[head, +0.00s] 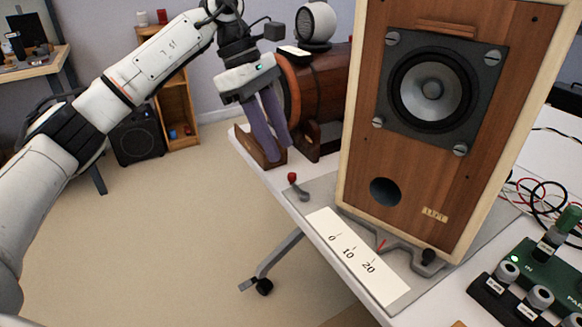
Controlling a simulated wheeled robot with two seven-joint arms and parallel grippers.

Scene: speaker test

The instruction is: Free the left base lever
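A wooden loudspeaker (365,140) stands on a grey base plate (318,193). The left base lever (303,194), grey with a red knob, sits at the plate's left corner, beside the speaker. My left gripper (279,152) points down with two purple fingers that look slightly apart and empty. It is above and behind the red knob, apart from it, in front of a wooden stand. My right gripper is out of view.
A white scale (360,256) marked 0, 10, 20 lies before the speaker, with a red pointer (381,246). A wooden drum-shaped cabinet (318,95) stands behind my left gripper. A green board (543,268) with knobs and cables is at the right. Open floor lies left of the table.

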